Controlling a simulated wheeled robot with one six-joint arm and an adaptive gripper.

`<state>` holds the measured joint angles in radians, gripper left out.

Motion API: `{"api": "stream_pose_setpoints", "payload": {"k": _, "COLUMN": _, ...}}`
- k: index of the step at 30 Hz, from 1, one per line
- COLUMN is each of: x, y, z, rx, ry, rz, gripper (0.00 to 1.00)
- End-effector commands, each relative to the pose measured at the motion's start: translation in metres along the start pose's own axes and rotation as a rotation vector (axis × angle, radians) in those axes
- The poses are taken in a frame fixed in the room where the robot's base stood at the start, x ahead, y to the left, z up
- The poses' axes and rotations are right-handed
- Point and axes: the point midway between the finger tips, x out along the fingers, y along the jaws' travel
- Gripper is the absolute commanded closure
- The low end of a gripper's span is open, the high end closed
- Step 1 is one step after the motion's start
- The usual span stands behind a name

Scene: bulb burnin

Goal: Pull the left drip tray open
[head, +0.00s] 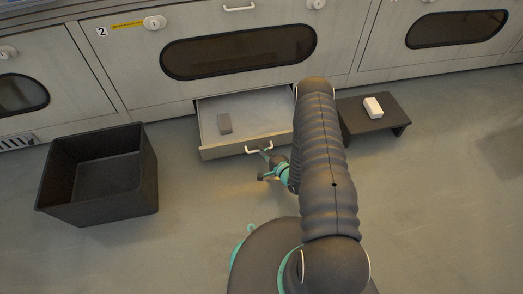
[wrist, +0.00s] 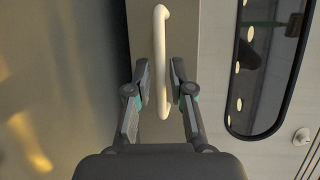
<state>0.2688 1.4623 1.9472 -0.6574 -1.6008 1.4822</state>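The drip tray (head: 271,105) is a pale drawer under the cabinet front marked 2, and it stands pulled out in the head view. My gripper (head: 268,157) is at the handle. In the wrist view my gripper (wrist: 161,75) has one finger on each side of the handle, with a narrow gap visible on both sides. My arm hides the tray's right end.
A black open bin (head: 97,204) stands on the floor to the left. A low dark stand (head: 373,124) with a white block (head: 373,107) on it is to the right of the tray. Cabinet fronts (head: 60,66) line the back. The grey floor between bin and tray is clear.

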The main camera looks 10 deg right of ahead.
Motion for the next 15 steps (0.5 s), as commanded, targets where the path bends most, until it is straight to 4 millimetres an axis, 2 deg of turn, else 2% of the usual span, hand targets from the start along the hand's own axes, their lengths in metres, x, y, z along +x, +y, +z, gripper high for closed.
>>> {"api": "stream_pose_setpoints", "payload": {"k": 9, "x": -0.062, "y": 0.000, "z": -0.002, "rx": 0.004, "ry": 0.008, "rz": 0.002, "gripper": 0.78}}
{"api": "stream_pose_setpoints", "payload": {"k": 15, "x": -0.094, "y": 0.000, "z": -0.001, "rx": 0.002, "ry": 0.005, "rz": 0.001, "gripper": 0.78}}
